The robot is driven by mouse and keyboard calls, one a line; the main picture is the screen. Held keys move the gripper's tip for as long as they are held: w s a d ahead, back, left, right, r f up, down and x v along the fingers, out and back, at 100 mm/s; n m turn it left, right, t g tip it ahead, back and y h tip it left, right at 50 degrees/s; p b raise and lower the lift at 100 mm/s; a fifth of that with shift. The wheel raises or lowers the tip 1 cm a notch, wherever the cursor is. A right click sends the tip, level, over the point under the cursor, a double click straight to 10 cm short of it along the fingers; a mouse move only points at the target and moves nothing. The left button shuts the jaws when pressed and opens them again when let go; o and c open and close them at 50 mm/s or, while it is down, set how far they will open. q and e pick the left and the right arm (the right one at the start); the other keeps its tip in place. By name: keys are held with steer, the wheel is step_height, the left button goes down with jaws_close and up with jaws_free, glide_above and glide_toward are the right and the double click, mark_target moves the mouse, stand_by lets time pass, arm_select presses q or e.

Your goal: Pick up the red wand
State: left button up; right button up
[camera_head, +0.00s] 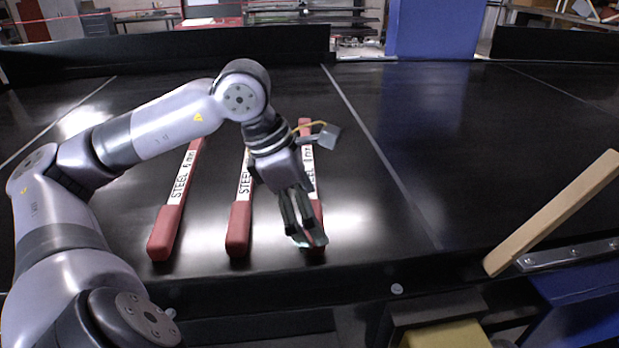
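Three red wands with white "STEEL" labels lie side by side on the black conveyor, their thick red ends toward the front edge. The left wand (166,226) and the middle wand (239,226) show mostly uncovered. The right wand (306,131) is partly hidden behind my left gripper (306,238). That gripper points down over the right wand's red handle. Its fingers look close together, but I cannot tell whether they hold the handle or hover above it. My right gripper is not in view.
A wooden bar (553,213) slants up at the right edge beside a metal bracket (570,254). Black side walls (170,50) and a blue panel (432,30) stand at the back. The conveyor belt right of the wands is clear.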

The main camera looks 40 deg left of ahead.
arm_select(q)
steer(key=shift+s, duration=0.1)
steer(key=shift+c, duration=0.2)
steer(key=c, duration=0.9)
steer(key=shift+c, duration=0.6)
steer(key=shift+r, duration=0.1)
